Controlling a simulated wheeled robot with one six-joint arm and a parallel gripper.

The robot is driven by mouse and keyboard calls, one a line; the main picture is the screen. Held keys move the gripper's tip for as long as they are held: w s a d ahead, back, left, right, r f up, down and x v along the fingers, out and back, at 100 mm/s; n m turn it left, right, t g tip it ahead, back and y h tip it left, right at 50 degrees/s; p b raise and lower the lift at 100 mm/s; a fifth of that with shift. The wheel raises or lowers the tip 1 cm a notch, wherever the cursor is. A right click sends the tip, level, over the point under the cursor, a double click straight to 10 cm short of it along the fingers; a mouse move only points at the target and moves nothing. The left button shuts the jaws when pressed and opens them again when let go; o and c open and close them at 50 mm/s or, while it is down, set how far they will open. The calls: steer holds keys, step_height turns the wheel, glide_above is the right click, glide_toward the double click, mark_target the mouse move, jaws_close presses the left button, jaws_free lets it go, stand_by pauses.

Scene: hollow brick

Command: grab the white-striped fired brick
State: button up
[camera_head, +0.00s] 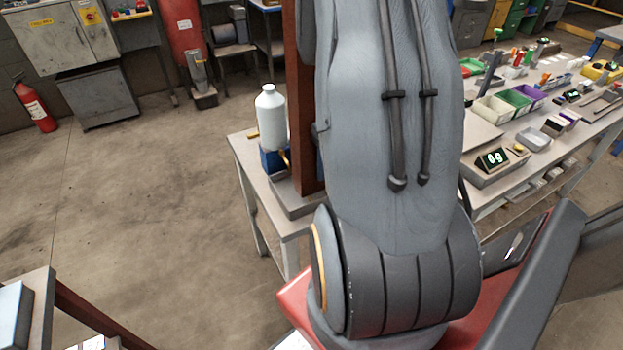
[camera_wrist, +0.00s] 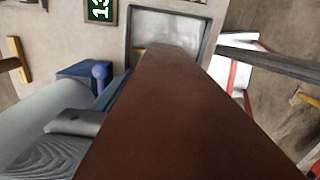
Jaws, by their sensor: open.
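I do not see a white-striped fired brick in either view. My gripper's fingers do not show in either view. In the head view my grey arm fills the middle and hides what is behind it. In the wrist view a plain red-brown beam (camera_wrist: 165,115) runs from the bottom edge up to the top middle, very close to the camera, and covers much of the picture. No white stripes show on it.
A red-brown post (camera_head: 304,100) rises beside a white bottle (camera_head: 270,120) on a small table (camera_head: 245,160). A cluttered bench (camera_head: 500,207) stands at right. A red extinguisher (camera_head: 36,106) stands at far left. The floor at left is clear. The wrist view shows a grey tray (camera_wrist: 205,50).

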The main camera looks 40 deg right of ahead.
mark_target(312, 171)
steer(key=f, duration=0.1)
steer(key=f+p, duration=0.1)
steer(key=f, duration=0.1)
steer(key=shift+s+a, duration=0.2)
steer(key=shift+s, duration=0.05)
steer(key=shift+w+f+p, duration=0.1)
steer(key=shift+f+p, duration=0.25)
steer(key=shift+f, duration=0.5)
steer(key=shift+c, duration=0.2)
steer(key=c, duration=1.4)
steer(key=shift+c, duration=0.2)
steer(key=shift+r, duration=0.2)
